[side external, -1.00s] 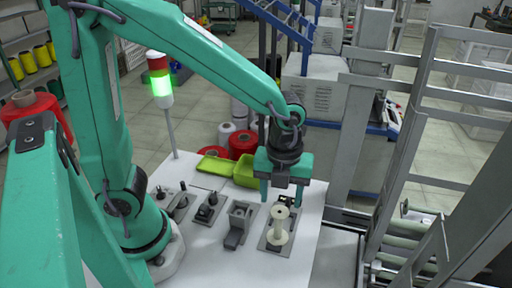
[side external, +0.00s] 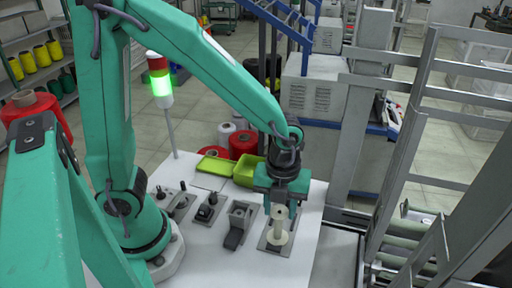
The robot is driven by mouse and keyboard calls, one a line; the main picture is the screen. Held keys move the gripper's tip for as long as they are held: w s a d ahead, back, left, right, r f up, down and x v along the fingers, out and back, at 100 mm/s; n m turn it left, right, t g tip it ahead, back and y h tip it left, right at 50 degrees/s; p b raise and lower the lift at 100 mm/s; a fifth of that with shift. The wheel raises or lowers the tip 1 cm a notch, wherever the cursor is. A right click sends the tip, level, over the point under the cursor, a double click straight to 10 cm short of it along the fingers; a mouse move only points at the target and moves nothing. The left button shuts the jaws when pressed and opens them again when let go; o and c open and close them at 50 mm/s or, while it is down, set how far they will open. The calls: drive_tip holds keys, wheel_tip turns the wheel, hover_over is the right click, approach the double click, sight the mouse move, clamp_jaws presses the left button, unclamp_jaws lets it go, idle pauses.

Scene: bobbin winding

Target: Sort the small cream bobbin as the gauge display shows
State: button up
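The small cream bobbin (side external: 279,232) stands upright on a grey plate (side external: 268,247) near the right edge of the white table. My gripper (side external: 281,208) points down at the bobbin's upper end, with its teal fingers apart on either side of it or just behind it. I cannot tell whether a finger touches the bobbin. A gauge display cannot be made out in this view. A lime-green bin (side external: 249,172) and a flat lime-green tray (side external: 215,165) lie at the back of the table.
Grey fixtures stand left of the bobbin, including a block with an upright (side external: 237,222) and a small dark device (side external: 206,212). A signal tower (side external: 160,82) glows green behind the table. Red spools (side external: 243,143) stand beyond the bins. A metal frame (side external: 400,150) rises at the right.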

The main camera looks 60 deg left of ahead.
drive_tip(key=shift+r, duration=0.25)
drive_tip(key=shift+c, duration=0.3)
drive_tip(key=shift+r, duration=2.3)
drive_tip(key=shift+r, duration=0.1)
drive_tip(key=shift+r, duration=0.3)
wheel_tip(320, 180, up, 10)
drive_tip(key=w+a+n, duration=0.3)
drive_tip(key=a, duration=0.8)
drive_tip(key=w+a+n, duration=0.3)
drive_tip(key=a, duration=0.8)
wheel_tip(320, 180, down, 5)
drive_tip(key=shift+a+f, duration=0.1)
drive_tip(key=shift+f, duration=0.05)
